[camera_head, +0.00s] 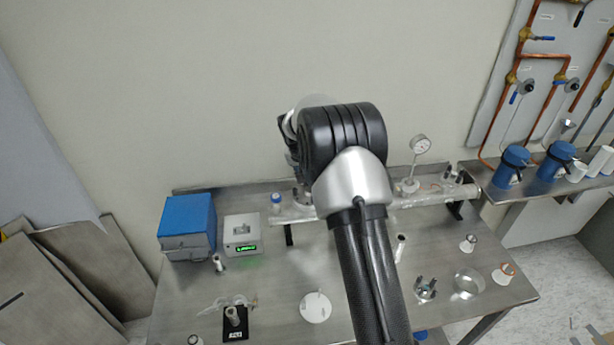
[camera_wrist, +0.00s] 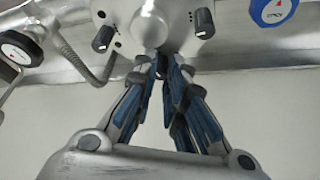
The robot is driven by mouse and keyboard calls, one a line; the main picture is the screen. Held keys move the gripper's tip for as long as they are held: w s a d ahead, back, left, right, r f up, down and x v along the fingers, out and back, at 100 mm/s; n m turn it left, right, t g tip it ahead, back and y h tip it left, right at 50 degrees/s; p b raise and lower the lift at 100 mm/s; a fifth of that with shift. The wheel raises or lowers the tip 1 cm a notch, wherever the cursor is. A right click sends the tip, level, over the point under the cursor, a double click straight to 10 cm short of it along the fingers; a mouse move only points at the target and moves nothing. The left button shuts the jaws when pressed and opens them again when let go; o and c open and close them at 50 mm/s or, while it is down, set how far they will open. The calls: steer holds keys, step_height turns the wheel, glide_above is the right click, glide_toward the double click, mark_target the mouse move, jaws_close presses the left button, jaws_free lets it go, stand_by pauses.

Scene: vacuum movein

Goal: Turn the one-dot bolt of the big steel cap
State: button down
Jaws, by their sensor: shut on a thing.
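The big steel cap (camera_wrist: 148,28) fills the top middle of the wrist view, a round pale metal face against the long steel tube. Two dark bolt knobs with light marks show on it, one at the left (camera_wrist: 103,39) and one at the right (camera_wrist: 203,22). My gripper (camera_wrist: 163,62) reaches up to the cap's lower edge, its blue-padded fingers drawn together at the tips. It is shut on a bolt there, mostly hidden between the fingertips. In the head view my arm hides the gripper and the cap.
The steel tube (camera_head: 432,197) lies along the back of the steel table (camera_head: 275,290). A pressure gauge (camera_head: 420,144) stands on it. A blue box (camera_head: 187,226) and a grey device with a green display (camera_head: 242,234) are at the left. Small parts stand at the front.

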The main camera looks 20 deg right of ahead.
stand_by(0.3)
steer(key=c, duration=1.6)
jaws_free()
steer(key=shift+c, duration=0.2)
steer(key=shift+r, duration=0.1)
steer(key=v, duration=1.2)
